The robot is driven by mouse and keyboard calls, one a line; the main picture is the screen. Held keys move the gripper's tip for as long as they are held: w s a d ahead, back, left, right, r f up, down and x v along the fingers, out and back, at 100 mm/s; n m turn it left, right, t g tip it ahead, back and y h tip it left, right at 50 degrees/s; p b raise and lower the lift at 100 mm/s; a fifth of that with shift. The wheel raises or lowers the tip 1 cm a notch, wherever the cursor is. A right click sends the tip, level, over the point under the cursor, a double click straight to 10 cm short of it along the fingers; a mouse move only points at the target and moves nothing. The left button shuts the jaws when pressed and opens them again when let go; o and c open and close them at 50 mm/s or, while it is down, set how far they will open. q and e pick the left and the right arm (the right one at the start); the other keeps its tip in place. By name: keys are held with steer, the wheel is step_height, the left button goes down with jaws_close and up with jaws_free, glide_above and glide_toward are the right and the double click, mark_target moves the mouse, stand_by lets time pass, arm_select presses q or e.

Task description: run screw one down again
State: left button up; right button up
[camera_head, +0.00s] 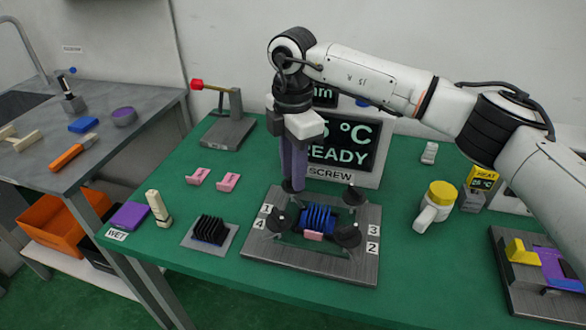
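The steel screw fixture (262,248) stands on the green table, with dark screw knobs at its corners and number plates at its sides. The plate marked 1 (268,208) is at the back left, just above plate 4 (260,224). A blue finned block (318,217) sits in the middle, with a pink piece at its front. My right gripper (292,187) points straight down at the back-left corner, by plate 1. Its purplish fingers look close together and hide the screw there; I cannot tell whether they grip it. My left gripper is not in view.
A screen reading READY (345,150) stands behind the fixture. A black finned block (210,229) is to the left, with two pink pieces (228,182) behind it. A yellow-lidded white mug (434,207) is to the right.

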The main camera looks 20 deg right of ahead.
step_height(320, 180, up, 10)
steer(key=shift+r, duration=0.15)
stand_by(0.5)
stand_by(0.3)
